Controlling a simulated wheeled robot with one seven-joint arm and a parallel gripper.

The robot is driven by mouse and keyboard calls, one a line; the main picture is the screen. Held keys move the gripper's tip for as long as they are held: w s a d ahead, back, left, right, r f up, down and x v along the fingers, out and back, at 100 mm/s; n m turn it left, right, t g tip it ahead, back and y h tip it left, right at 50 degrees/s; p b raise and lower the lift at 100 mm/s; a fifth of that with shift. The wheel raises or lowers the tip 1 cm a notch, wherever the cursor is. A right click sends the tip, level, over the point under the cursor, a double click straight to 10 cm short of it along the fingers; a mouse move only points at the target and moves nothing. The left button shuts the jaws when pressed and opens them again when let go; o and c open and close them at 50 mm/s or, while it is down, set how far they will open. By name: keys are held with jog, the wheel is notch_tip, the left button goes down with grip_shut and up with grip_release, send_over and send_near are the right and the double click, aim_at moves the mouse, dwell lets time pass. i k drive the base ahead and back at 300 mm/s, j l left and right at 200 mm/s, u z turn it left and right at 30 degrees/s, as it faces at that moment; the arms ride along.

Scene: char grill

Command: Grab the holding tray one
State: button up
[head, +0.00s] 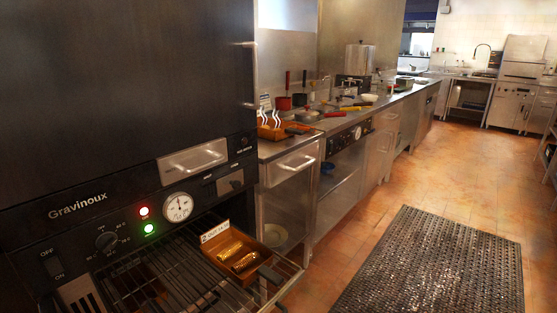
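A brown tray (222,263) with a dark handle at its right sits on the wire rack of the black Gravinoux unit, at the bottom of the head view. I cannot tell which one is holding tray one. My gripper is not in view.
The Gravinoux unit (77,212) fills the left side, with its wire rack (150,283) extending outward. A steel counter (345,118) with pans and utensils runs back. A dark floor mat (437,262) lies right. The tiled floor is clear.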

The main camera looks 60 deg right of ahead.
aim_at(288, 130)
jog(key=z, duration=1.3)
jog(key=i+l, duration=0.2)
